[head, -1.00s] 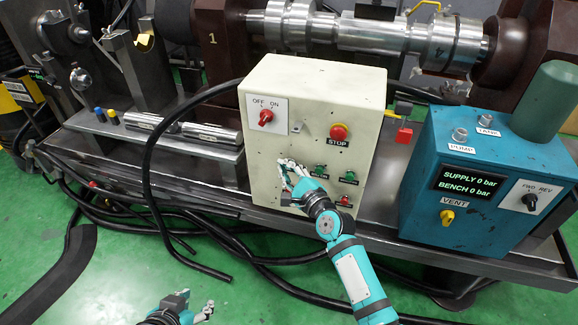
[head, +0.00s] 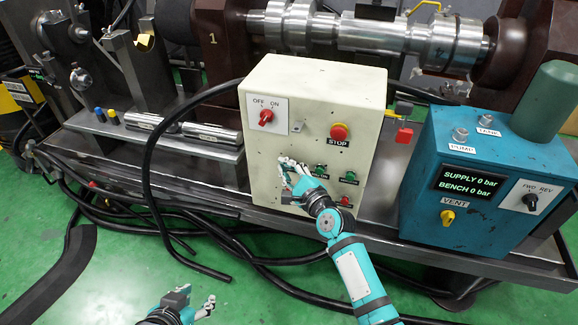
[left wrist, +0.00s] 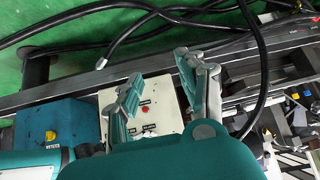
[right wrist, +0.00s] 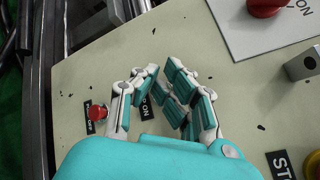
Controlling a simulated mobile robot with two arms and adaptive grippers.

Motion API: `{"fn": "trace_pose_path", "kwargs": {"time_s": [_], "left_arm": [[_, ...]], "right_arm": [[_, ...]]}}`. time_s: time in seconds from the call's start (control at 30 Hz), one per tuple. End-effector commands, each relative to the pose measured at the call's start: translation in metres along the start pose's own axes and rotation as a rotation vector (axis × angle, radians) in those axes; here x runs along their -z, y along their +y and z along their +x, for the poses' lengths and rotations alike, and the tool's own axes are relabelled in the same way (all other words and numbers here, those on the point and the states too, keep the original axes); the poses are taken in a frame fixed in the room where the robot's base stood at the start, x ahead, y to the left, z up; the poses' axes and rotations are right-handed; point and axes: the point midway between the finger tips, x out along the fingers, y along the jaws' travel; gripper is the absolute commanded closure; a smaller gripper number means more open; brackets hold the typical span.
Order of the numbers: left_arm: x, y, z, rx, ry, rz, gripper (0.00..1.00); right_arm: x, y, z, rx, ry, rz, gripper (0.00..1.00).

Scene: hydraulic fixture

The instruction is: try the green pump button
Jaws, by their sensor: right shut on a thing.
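The cream control box (head: 352,95) stands on the bench with two green buttons on its lower front. One green button (head: 321,169) is just right of my right gripper (head: 287,170), its label partly covered. The other green button (head: 349,177) is further right. I cannot read which label is the pump's. In the right wrist view my right gripper (right wrist: 162,74) has its fingers drawn together close to the panel; what lies between them is hidden. My left gripper (head: 202,299) is low over the green floor, away from the box. Its fingers are apart and empty in the left wrist view (left wrist: 158,75).
A red STOP button (head: 338,132) and a red OFF/ON knob (head: 266,116) are above my right gripper. A blue unit (head: 440,150) stands to the right, its display reading supply 0 bar and bench 0 bar. Black hoses (head: 148,165) hang left of the box.

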Motion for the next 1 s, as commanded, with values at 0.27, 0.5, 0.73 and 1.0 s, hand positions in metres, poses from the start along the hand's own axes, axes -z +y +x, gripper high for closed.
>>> {"fn": "trace_pose_path", "kwargs": {"time_s": [0.27,0.5,0.73,1.0], "left_arm": [[0.004,0.001,0.001,-0.001,0.022,0.000,0.60],[0.006,0.001,0.001,-0.002,0.031,0.001,0.60],[0.010,0.001,0.002,-0.002,0.050,0.001,0.60],[0.013,0.001,0.002,-0.003,0.062,0.001,0.60]], "right_arm": [[0.005,-0.005,0.001,0.009,0.007,-0.004,1.00],[0.006,-0.007,0.002,0.010,0.007,-0.005,1.00],[0.007,-0.008,0.003,0.011,0.007,-0.006,1.00],[0.008,-0.009,0.004,0.013,0.007,-0.006,1.00]]}}
